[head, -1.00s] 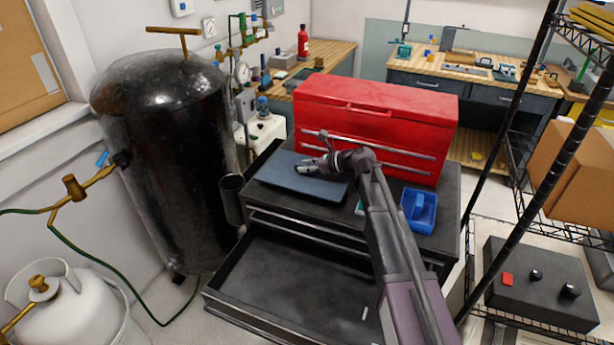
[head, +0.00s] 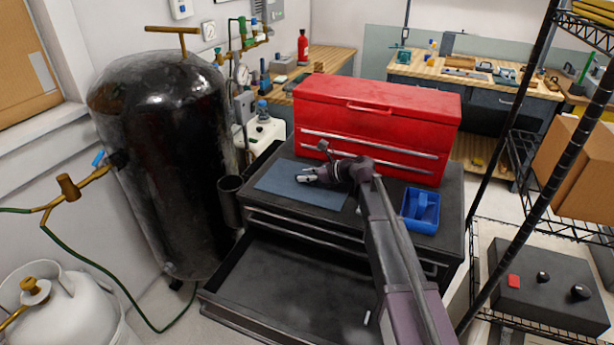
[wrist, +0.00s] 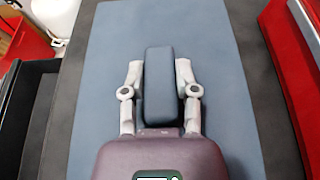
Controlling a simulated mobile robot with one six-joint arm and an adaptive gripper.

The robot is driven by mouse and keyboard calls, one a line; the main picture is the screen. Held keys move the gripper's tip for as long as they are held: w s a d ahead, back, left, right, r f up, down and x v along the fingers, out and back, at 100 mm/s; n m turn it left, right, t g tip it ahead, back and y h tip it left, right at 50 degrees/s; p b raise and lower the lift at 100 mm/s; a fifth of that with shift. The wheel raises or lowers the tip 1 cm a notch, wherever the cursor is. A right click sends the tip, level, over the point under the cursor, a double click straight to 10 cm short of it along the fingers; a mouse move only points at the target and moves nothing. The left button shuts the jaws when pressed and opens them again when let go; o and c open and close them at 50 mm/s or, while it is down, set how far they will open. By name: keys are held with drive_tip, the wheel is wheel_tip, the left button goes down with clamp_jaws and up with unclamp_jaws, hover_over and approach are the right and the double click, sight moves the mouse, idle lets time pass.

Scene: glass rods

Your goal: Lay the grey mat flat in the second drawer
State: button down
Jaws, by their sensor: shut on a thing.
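The grey mat (head: 296,190), a blue-grey sheet, lies on the black cabinet's top in front of the red toolbox. It also fills most of the wrist view (wrist: 105,60). My gripper (head: 308,176) is at the mat. In the wrist view, my gripper (wrist: 158,75) has its fingers on both sides of a raised blue-grey piece. This looks like part of the mat, but how it joins the sheet is hidden. An empty black drawer (head: 290,290) stands pulled out low on the cabinet, with shut drawers above it.
The red toolbox (head: 375,120) stands close behind the mat. A blue tray (head: 420,210) sits to the right on the cabinet top. A black tank (head: 165,170) stands left of the cabinet. A wire shelf (head: 515,215) is at the right.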

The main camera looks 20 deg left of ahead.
drive_tip(key=shift+c, duration=1.8)
unclamp_jaws()
drive_tip(key=shift+r, duration=0.2)
wheel_tip(320, 180, up, 4)
drive_tip(key=p, duration=0.5)
hover_over(339, 190)
drive_tip(key=shift+s+d+r, duration=0.1)
drive_tip(key=shift+d+r, duration=0.05)
drive_tip(key=shift+r, duration=0.05)
drive_tip(key=shift+c, duration=1.2)
